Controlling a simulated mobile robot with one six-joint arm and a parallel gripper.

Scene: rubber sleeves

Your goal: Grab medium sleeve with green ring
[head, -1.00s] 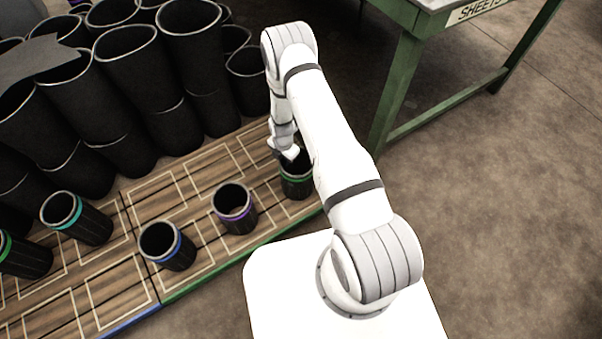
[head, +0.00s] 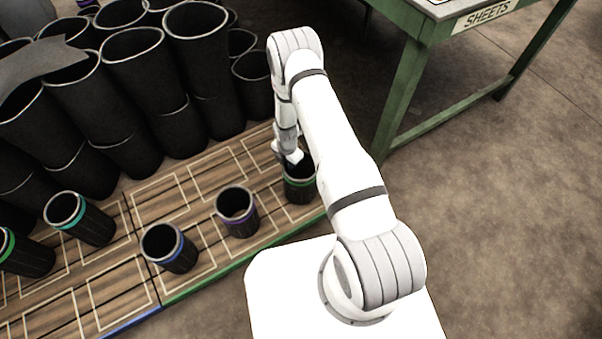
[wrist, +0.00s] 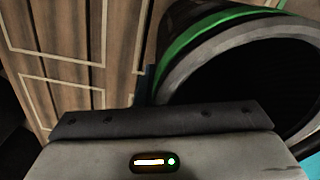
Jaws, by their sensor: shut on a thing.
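A black sleeve with a green ring (head: 300,188) stands at the right end of the wooden platform, below my arm in the head view. My gripper (head: 293,160) is at its upper left rim and is shut on its wall. In the wrist view the sleeve's grey rim and green ring (wrist: 197,34) fill the upper right, right up against my gripper (wrist: 155,97). My arm hides part of the sleeve's opening in the head view.
Sleeves with purple (head: 239,212), blue (head: 170,249) and teal (head: 80,219) rings stand on the wooden platform (head: 205,205). Tall black sleeves (head: 140,75) crowd the back left. A green table (head: 405,95) stands at the back right. The floor at right is clear.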

